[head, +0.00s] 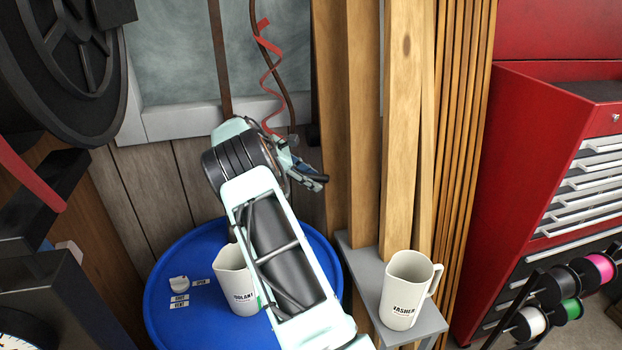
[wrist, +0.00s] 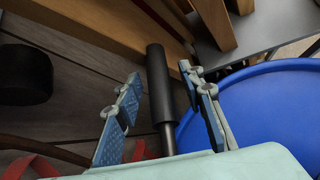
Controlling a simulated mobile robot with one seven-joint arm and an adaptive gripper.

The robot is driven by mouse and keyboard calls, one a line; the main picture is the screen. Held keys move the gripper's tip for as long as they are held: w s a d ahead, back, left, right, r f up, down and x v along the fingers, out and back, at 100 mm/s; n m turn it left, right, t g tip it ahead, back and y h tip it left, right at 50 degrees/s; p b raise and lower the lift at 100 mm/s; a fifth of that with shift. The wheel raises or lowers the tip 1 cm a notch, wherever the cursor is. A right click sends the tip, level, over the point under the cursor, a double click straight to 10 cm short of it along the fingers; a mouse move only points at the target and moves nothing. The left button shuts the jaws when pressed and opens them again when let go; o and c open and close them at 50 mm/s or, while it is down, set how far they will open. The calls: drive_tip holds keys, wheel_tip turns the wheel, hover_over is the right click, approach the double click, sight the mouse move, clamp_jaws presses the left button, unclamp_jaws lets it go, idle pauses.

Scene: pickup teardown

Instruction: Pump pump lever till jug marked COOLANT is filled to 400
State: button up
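The white jug marked COOLANT (head: 235,285) stands on the blue drum (head: 165,290), partly covered by my arm. Its fill level cannot be seen. In the wrist view, a dark cylindrical handle on a thinner rod, apparently the pump lever (wrist: 159,85), runs between the fingers of my gripper (wrist: 160,75). Gaps show on both sides of the handle, so the gripper is open around it. In the head view my gripper (head: 303,174) is above the drum's back right, near the wooden boards. The pump body is hidden behind my arm.
A second white jug, its label reading like WASHER (head: 403,290), stands on a grey shelf (head: 430,322) right of the drum. Wooden planks (head: 405,130) rise close behind. A red tool cabinet (head: 510,150) and spools (head: 565,285) are at right.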

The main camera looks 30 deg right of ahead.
drive_tip(key=v, duration=1.2)
idle(1.7)
